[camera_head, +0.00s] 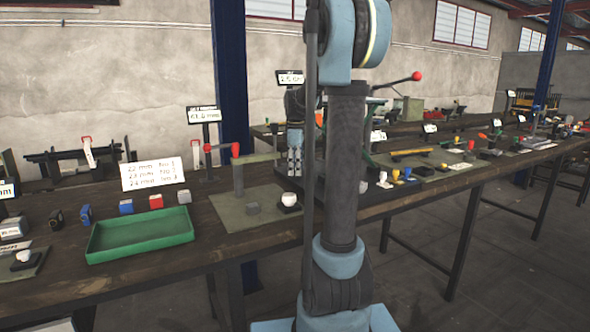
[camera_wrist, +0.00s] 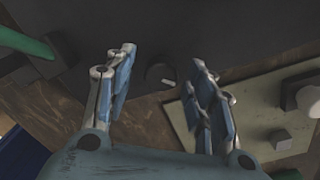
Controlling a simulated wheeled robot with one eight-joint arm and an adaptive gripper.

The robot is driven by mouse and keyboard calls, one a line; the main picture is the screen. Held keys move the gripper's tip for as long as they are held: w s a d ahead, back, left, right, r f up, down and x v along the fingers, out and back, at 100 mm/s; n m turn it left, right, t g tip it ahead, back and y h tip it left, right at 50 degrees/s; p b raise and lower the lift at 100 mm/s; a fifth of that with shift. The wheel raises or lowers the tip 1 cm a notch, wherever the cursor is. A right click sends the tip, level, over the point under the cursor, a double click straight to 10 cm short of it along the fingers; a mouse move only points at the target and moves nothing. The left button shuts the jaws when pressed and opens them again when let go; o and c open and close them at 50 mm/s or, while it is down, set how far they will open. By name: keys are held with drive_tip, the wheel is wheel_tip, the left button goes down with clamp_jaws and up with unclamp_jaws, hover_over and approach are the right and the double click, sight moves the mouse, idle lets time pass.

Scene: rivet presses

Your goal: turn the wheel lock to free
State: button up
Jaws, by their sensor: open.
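In the wrist view a small round dark knob (camera_wrist: 160,77) with a pale pointer mark sits on a dark flat surface (camera_wrist: 215,20). It may be the wheel lock, but I see no lettering to confirm it. My gripper (camera_wrist: 163,66) is open and empty, with one finger on each side of the knob in the picture. I cannot tell the gap between the fingers and the knob. In the head view my gripper (camera_head: 295,162) hangs over the bench, partly behind my arm. The knob cannot be made out in the head view.
A green tray (camera_head: 140,251) and a white sign (camera_head: 152,174) stand on the wooden bench at left. A red-handled press (camera_head: 238,170) stands on a mat left of my gripper. A red-knobbed lever (camera_head: 416,76) sticks out at right. A green bar (camera_wrist: 25,42) shows in the wrist view.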

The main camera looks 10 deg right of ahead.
drive_tip(key=shift+s+r, duration=0.1)
drive_tip(key=shift+r, duration=3.5)
